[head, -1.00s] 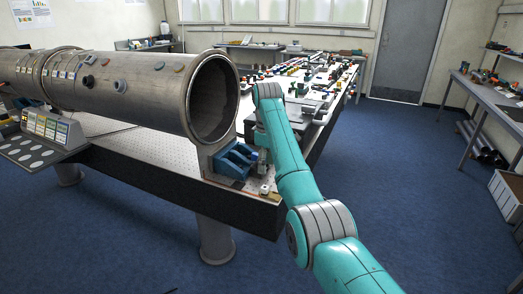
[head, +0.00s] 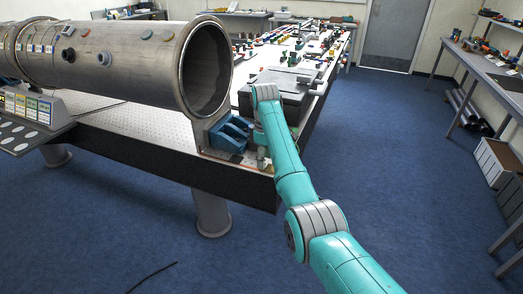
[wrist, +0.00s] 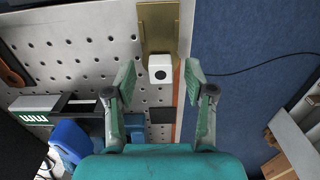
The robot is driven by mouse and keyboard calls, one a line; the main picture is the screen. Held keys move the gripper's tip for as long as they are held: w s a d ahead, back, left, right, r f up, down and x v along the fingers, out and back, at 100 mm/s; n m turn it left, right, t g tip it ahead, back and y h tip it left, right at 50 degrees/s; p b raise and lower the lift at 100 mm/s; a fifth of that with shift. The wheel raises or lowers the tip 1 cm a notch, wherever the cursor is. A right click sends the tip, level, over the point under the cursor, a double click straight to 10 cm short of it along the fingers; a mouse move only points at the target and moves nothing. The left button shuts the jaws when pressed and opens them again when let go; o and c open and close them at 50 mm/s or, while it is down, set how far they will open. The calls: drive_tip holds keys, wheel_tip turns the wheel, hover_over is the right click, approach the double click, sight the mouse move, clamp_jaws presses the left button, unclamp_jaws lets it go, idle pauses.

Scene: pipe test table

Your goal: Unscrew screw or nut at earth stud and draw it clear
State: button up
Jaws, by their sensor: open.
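In the wrist view a white block with a dark round spot in its top (wrist: 160,69) sits at the end of a brass-coloured plate (wrist: 158,25) by the table edge. It looks like the earth stud's fitting, but I cannot make out a thread. My gripper (wrist: 158,78) is open, with one green-padded finger on each side of the block in the picture. Clear gaps show on both sides; I cannot tell its height above the block. In the head view my gripper (head: 262,160) points down at the table's near corner and hides the stud.
The perforated table top (wrist: 75,45) lies left of the gripper, with blue floor (wrist: 250,50) beyond its edge. A large steel pipe (head: 130,62) and a blue support (head: 228,134) stand close by. A grey flat unit (head: 285,88) lies behind the arm.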

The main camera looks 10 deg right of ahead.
drive_tip(key=shift+f, duration=0.2)
clamp_jaws()
drive_tip(key=c, duration=1)
unclamp_jaws()
clamp_jaws()
drive_tip(key=n, duration=0.5)
drive_tip(key=n, duration=0.5)
